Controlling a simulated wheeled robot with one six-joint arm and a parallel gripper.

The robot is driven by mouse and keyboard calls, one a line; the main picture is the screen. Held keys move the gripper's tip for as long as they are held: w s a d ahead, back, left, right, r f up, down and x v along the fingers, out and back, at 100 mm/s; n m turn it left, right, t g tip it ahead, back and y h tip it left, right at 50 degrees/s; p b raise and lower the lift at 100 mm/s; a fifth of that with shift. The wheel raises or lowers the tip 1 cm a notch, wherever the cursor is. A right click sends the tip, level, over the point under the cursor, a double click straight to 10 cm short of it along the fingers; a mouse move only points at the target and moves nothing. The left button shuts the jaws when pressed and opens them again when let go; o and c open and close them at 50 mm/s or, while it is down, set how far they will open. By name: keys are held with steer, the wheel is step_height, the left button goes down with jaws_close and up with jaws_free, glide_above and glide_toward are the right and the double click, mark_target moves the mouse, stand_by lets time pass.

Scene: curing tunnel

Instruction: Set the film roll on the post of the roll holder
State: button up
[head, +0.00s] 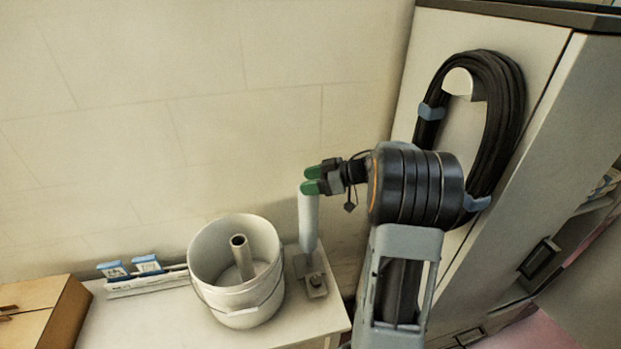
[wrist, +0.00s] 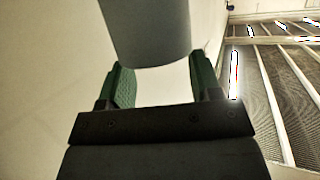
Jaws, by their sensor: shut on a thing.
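The film roll, a slim pale cylinder (head: 308,222), hangs roughly upright below my gripper (head: 311,180) in the head view. The green fingers are shut on its upper end. In the wrist view the roll (wrist: 150,32) is a grey cylinder at the top, with its near end between the two green fingers (wrist: 160,82). A small grey base with a dark knob (head: 316,282), seemingly the roll holder, sits on the white bench just below the roll.
A white bucket (head: 205,255) with a hollow tube (head: 241,256) standing in it is just left of the holder. Blue-topped items (head: 147,265) and a cardboard box (head: 50,310) lie farther left. A cabinet with a coiled black hose (head: 510,95) stands right, close to my arm.

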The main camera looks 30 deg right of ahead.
mark_target(311, 207)
steer(key=shift+f+b, duration=1.75)
steer(key=shift+f, duration=3.5)
steer(key=o, duration=1.2)
steer(key=shift+r+b, duration=0.4)
steer(key=shift+r, duration=0.05)
steer(key=s+a+r, duration=0.1)
steer(key=s+r, duration=0.3)
steer(key=s+a+r+b, duration=0.1)
steer(key=s+r, duration=0.3)
steer(key=s, duration=0.1)
steer(key=s+a+r+b, duration=0.1)
steer(key=s+r, duration=0.3)
steer(key=shift+s, duration=0.4)
